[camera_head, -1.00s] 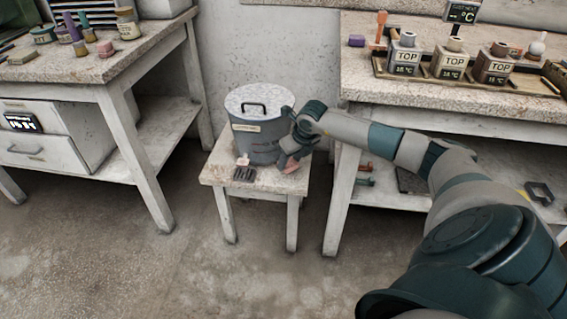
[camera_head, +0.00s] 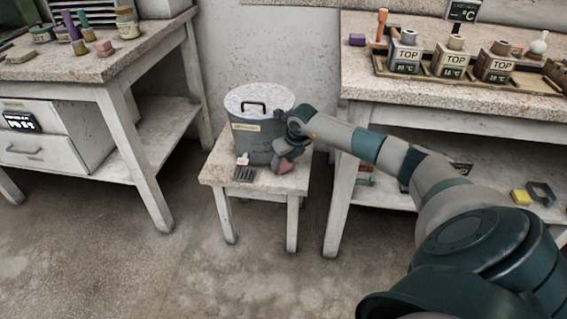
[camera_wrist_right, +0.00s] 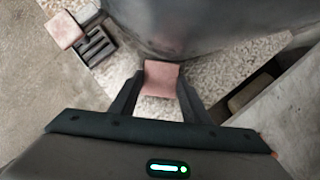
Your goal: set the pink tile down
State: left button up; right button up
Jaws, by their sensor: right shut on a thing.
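The pink tile (camera_head: 285,166) is at the front right of the small stool (camera_head: 215,172), beside the grey lidded pot (camera_head: 255,145). My right gripper (camera_head: 281,156) is shut on it, pointing down. In the right wrist view the tile (camera_wrist_right: 161,78) sits between the two fingertips (camera_wrist_right: 158,88), over the speckled stool top. I cannot tell whether the tile touches the stool. My left gripper is not in view.
A dark slotted rack (camera_wrist_right: 96,46) and another pinkish block (camera_wrist_right: 63,30) sit at the stool's front left. The pot fills the stool's back. A bench (camera_head: 345,85) with bottles labelled TOP stands to the right. Another bench (camera_head: 100,72) stands left.

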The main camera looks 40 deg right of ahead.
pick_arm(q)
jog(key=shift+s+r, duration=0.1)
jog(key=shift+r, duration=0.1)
pick_arm(e)
jog(key=shift+f, duration=0.15)
jog(key=o, duration=1.1)
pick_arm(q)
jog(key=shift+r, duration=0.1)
pick_arm(e)
jog(key=p+v, duration=0.1)
jog(key=v, duration=0.4)
jog(key=shift+r, duration=0.25)
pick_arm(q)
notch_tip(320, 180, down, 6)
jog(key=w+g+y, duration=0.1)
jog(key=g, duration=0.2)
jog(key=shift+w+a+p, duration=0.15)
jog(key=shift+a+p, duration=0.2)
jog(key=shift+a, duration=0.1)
pick_arm(e)
jog(key=s, duration=0.8)
jog(key=s+a, duration=0.1)
jog(key=s, duration=0.3)
jog(key=shift+f, duration=0.15)
